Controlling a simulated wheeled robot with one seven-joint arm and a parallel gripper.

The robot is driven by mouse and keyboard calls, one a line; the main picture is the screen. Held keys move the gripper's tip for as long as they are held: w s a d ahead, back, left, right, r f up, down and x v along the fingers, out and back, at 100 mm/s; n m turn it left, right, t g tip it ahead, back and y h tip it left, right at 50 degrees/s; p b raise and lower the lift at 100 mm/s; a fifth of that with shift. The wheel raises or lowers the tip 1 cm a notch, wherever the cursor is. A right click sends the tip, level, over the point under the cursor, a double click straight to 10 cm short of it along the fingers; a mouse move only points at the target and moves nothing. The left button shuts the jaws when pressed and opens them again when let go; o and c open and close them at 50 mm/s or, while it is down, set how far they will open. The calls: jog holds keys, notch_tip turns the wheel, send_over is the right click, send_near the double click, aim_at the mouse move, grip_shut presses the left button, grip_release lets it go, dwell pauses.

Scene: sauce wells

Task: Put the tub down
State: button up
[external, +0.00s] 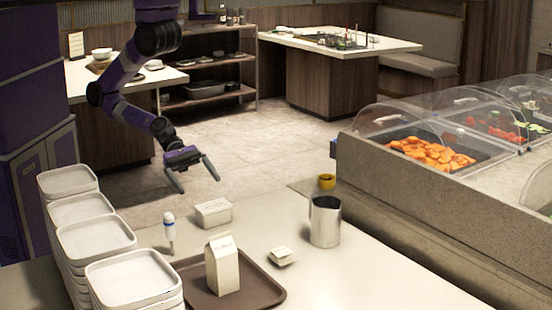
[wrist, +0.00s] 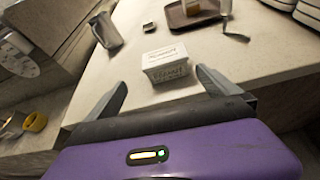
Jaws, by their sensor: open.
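The tub is a small white rectangular box with dark lettering on its side. In the external view the tub (external: 213,213) rests flat and upright on the pale counter (external: 300,275), near its far edge. My gripper (external: 198,184) is above and behind it, with its fingers spread and nothing between them. In the wrist view the tub (wrist: 165,64) stands just beyond the two open fingertips (wrist: 160,82), roughly centred between them. A gap seems to separate the fingers from the tub.
A brown tray (external: 267,291) holds a carton (external: 222,266). Stacked white trays (external: 132,277) fill the left.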

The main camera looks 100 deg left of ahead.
jog(key=a+r+m+t+y, duration=0.2)
jog(key=a+m, duration=0.6)
jog(key=m, duration=0.5)
jog(key=s+a+r+m+t+y, duration=0.1)
jog(key=a+r+m+t+y, duration=0.2)
jog(key=a+m+y, duration=0.4)
jog(key=a+r+m, duration=0.1)
jog(key=a+m, duration=0.1)
jog(key=m, duration=0.4)
jog(key=shift+s+a+r, duration=0.25)
